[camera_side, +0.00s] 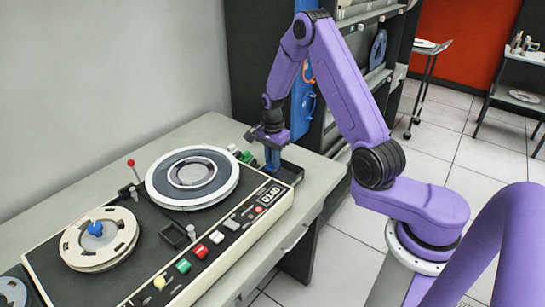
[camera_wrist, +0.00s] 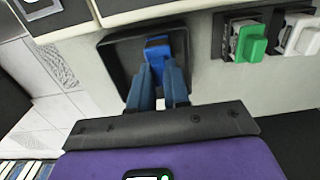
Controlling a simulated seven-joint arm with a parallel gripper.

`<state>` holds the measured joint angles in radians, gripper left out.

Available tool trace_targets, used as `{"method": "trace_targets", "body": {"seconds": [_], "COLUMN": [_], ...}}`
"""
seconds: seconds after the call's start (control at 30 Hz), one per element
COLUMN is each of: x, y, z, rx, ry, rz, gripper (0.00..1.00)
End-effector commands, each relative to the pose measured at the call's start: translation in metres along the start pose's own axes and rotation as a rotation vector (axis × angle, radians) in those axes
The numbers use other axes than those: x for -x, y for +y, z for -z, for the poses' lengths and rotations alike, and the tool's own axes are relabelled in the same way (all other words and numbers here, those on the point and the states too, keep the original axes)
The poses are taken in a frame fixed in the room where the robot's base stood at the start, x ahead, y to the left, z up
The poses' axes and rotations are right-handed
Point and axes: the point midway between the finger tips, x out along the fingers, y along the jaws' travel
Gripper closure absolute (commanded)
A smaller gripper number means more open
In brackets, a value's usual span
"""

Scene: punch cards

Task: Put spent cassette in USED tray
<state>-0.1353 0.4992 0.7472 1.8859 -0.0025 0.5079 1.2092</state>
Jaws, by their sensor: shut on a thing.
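My gripper (camera_side: 271,158) points down at the back right corner of the desk, over a small black tray (camera_side: 291,172). In the wrist view my gripper (camera_wrist: 159,80) is shut on a blue cassette (camera_wrist: 157,46), whose end shows just beyond the fingertips. The cassette is within the outline of the black tray (camera_wrist: 116,62). I cannot tell whether it touches the tray floor. In the side view the fingers and the cassette are hard to tell apart. No label is readable on the tray.
A green cassette (camera_wrist: 251,42) and a white one (camera_wrist: 302,38) stand in dark holders right of the tray in the wrist view. The tape deck (camera_side: 160,240) with its reels fills the desk (camera_side: 215,125) close by. A dark rack stands behind.

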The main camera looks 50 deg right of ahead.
Motion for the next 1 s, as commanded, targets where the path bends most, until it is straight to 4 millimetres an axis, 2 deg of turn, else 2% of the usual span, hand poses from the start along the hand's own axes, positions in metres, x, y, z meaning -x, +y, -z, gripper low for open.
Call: {"method": "trace_targets", "body": {"seconds": [0.87,0.9,1.0], "x": [-0.019,-0.019,-0.019], "y": [0.0,0.0,0.0], "z": [0.0,0.0,0.0], "rx": [0.0,0.0,0.0], "ry": [0.0,0.0,0.0], "rz": [0.001,0.001,0.001], "gripper": [1.0,0.8,0.54]}}
